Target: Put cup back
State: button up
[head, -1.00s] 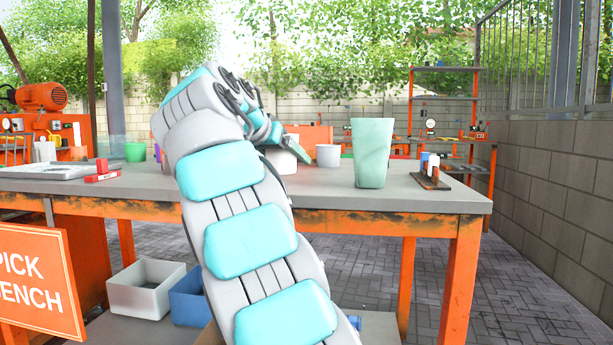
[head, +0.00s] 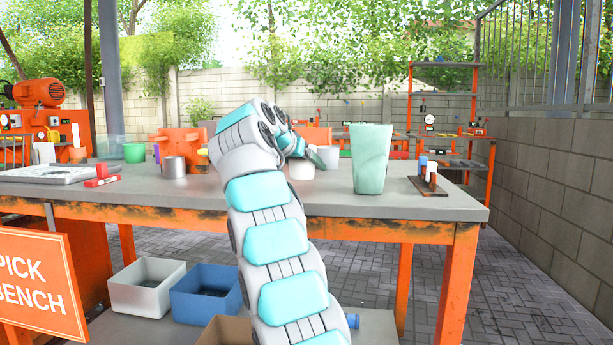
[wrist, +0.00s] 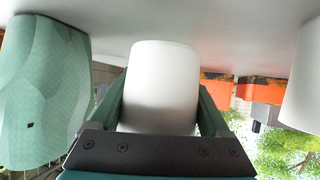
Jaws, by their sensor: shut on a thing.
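A plain white cup (wrist: 162,85) sits between the two green fingers of my gripper (wrist: 160,110) in the wrist view, which looks upside down. My gripper is shut on it. In the head view my gripper (head: 316,158) is over the bench, and the white cup (head: 329,155) shows partly behind it. The cup is at or very near the grey bench top (head: 420,205); I cannot tell whether it touches. A second white round object (head: 300,170) stands just left of it, and a white shape also shows at the right edge of the wrist view (wrist: 305,85).
A tall pale green vase (head: 371,160) stands close to the right of my gripper, also in the wrist view (wrist: 42,90). A metal mug (head: 173,167), an orange block (head: 182,142) and a green pot (head: 134,152) are left.

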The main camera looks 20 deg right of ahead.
aim_at(307, 176)
jog(key=shift+f+b, duration=0.75)
jog(key=shift+f, duration=0.65)
jog(key=shift+f, duration=0.1)
jog(key=shift+f, duration=0.15)
jog(key=o, duration=1.3)
jog(key=shift+c, duration=0.2)
jog(key=shift+r, duration=0.2)
jog(key=shift+r, duration=0.2)
jog(key=v, duration=1.2)
jog(key=shift+f, duration=0.2)
